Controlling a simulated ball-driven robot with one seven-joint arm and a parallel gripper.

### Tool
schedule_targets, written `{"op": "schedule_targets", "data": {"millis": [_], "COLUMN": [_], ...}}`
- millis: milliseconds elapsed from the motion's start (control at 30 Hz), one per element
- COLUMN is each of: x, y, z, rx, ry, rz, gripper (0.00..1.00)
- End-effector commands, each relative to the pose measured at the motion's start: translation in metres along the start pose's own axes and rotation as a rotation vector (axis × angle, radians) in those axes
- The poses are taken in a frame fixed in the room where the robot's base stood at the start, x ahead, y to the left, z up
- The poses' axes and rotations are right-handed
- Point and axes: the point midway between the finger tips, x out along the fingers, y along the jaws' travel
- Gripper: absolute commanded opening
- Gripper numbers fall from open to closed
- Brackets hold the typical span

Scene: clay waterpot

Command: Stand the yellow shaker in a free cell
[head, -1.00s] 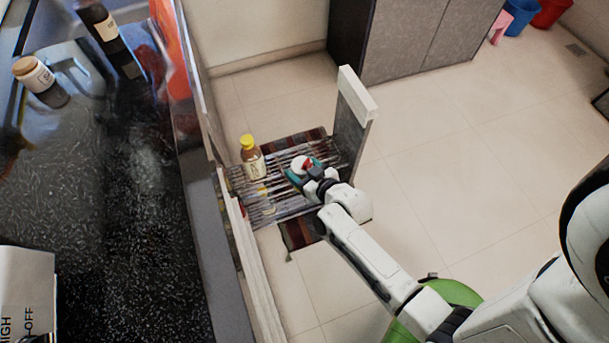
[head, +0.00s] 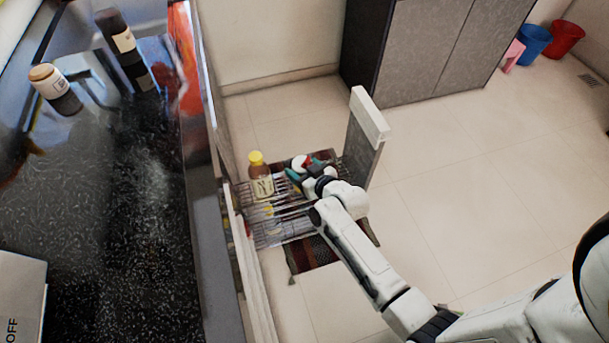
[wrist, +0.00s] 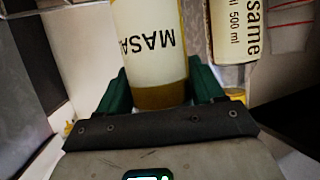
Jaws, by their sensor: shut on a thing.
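A shaker with a yellow-amber body and a pale "MASA…" label (wrist: 150,40) fills the middle of the wrist view. In the head view my gripper (head: 308,170) is over the pull-out wire rack (head: 285,232), to the right of a yellow-capped bottle. The held shaker's base and the cell beneath it are hidden, so I cannot tell if it touches the rack.
The yellow-capped brown bottle (head: 261,185) stands in the rack; a "sesame 500 ml" label (wrist: 232,30) is close to the held shaker. A tall grey panel (head: 362,135) bounds the rack's right end. The dark counter (head: 130,210) lies left. Open floor (head: 450,190) is at right.

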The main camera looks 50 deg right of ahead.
Motion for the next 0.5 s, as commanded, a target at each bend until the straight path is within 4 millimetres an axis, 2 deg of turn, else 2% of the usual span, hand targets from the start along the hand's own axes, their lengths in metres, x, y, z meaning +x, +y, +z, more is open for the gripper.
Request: {"op": "schedule_targets", "data": {"millis": [500], "x": [0.034], "y": [0.012], "z": [-0.014], "rx": [-0.001], "ry": [0.002], "rz": [0.0], "gripper": [0.33]}}
